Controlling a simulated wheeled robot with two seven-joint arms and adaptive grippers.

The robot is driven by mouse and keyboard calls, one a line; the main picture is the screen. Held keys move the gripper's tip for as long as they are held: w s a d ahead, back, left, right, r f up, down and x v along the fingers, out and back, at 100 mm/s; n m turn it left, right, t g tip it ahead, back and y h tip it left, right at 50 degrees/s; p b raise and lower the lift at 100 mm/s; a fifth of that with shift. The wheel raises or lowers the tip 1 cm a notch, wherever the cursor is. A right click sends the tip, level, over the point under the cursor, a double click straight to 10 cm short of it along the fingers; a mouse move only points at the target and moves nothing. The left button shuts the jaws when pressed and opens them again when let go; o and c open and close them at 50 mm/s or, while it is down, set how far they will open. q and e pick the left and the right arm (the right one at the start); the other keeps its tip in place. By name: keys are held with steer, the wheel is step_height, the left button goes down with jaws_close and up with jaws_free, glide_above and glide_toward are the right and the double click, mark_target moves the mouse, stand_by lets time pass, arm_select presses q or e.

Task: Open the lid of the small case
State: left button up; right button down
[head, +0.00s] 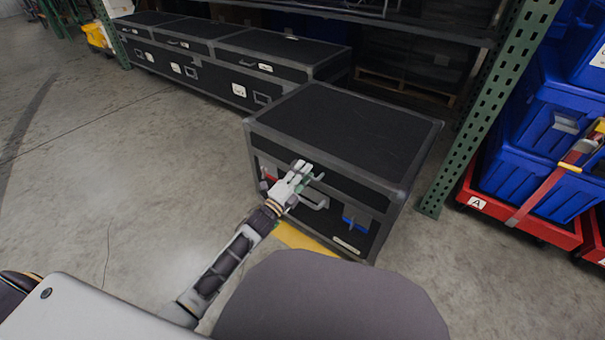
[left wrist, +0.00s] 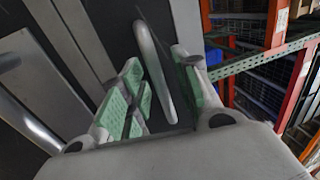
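The small case (head: 345,125) is black with grey edges and stands on the floor in the head view; its lid is down. A silver handle (head: 316,200) is on its front, with a red latch (head: 270,176) to the left and a blue latch (head: 356,222) to the right. My left gripper (head: 302,172) is at the case front by the handle. In the left wrist view its green-padded fingers (left wrist: 158,92) are apart, with a silver handle bar (left wrist: 154,65) between them. I cannot tell whether the pads touch it. My right gripper is not in view.
A row of long black cases (head: 215,45) stands behind on the left. A green rack post (head: 490,105) rises right of the case. Blue totes (head: 555,120) sit on a red dolly (head: 520,218) at the right. The floor on the left is clear.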

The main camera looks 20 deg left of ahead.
arm_select(q)
steer(key=shift+c, duration=0.3)
jaws_close()
steer(key=shift+r, duration=0.1)
